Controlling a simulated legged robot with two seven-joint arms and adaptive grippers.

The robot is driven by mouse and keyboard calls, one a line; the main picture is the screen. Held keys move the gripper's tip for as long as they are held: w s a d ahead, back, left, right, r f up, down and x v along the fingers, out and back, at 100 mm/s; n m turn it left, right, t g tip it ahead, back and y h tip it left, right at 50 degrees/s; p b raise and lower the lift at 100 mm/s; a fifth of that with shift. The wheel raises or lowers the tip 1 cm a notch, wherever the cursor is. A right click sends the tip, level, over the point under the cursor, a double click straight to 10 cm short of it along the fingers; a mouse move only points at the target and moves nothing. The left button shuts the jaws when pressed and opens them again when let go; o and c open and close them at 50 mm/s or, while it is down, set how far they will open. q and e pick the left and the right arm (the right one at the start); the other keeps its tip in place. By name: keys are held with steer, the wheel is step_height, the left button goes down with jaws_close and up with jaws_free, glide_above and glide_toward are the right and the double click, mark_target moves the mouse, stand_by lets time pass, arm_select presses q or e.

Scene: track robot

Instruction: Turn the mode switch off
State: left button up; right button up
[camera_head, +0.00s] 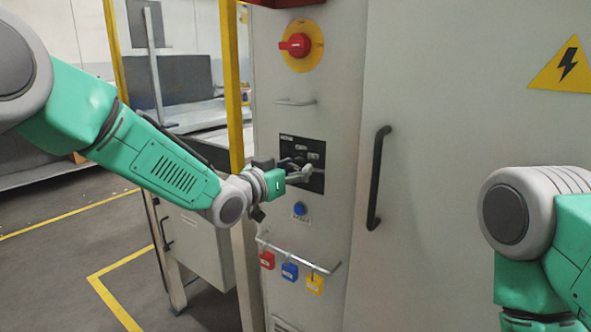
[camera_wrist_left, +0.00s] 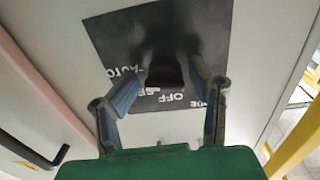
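The mode switch is a black knob (camera_wrist_left: 166,70) on a black plate (camera_wrist_left: 112,30) with white lettering, including AUTO and OFF, in the left wrist view. In the head view the black plate (camera_head: 317,150) sits on the grey cabinet front, and my left gripper hides much of the knob. My left gripper (camera_head: 304,172) is at the plate. In the left wrist view its two fingers (camera_wrist_left: 163,88) are apart, one on either side of the knob's near end. I cannot tell whether they touch it. My right gripper is out of view; only my right arm shows.
A red rotary switch (camera_head: 296,45) on a yellow disc is above the plate. A blue button (camera_head: 299,209) is below it. Red (camera_head: 267,260), blue (camera_head: 290,271) and yellow (camera_head: 315,284) padlocks hang on a rail. A black door handle (camera_head: 377,178) is to the right.

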arm_select(q)
steer(key=c, duration=0.7)
steer(key=shift+a, duration=0.1)
steer(key=c, duration=0.4)
steer(key=shift+a, duration=0.35)
steer(key=shift+s+d, duration=0.1)
